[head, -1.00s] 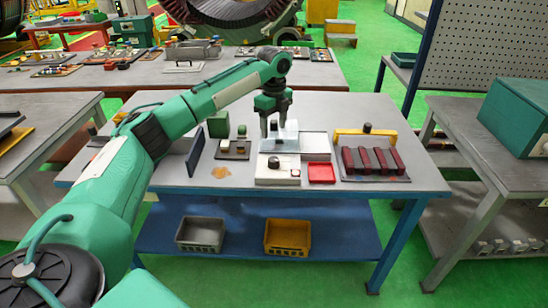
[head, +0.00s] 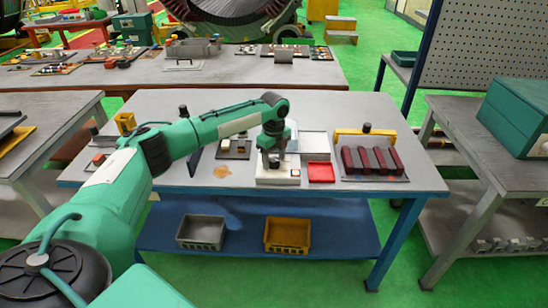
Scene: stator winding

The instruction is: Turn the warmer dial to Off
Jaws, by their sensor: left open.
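The warmer appears to be the white box-like unit (head: 272,180) near the front middle of the blue-framed table. Small dark and light knobs show on its front part, but the dial and its setting are too small to read. My left gripper (head: 270,166) points down over this unit, at its front knobs, and hides part of it. Its jaws are open, and I cannot tell whether they touch a knob. My right gripper is not in view.
A red tray (head: 321,173) and a white tray (head: 314,144) sit right of the unit. A rack of dark red blocks (head: 372,162) with a yellow bar stands further right. A small parts board (head: 234,149) is to the left. Bins (head: 287,234) sit on the lower shelf.

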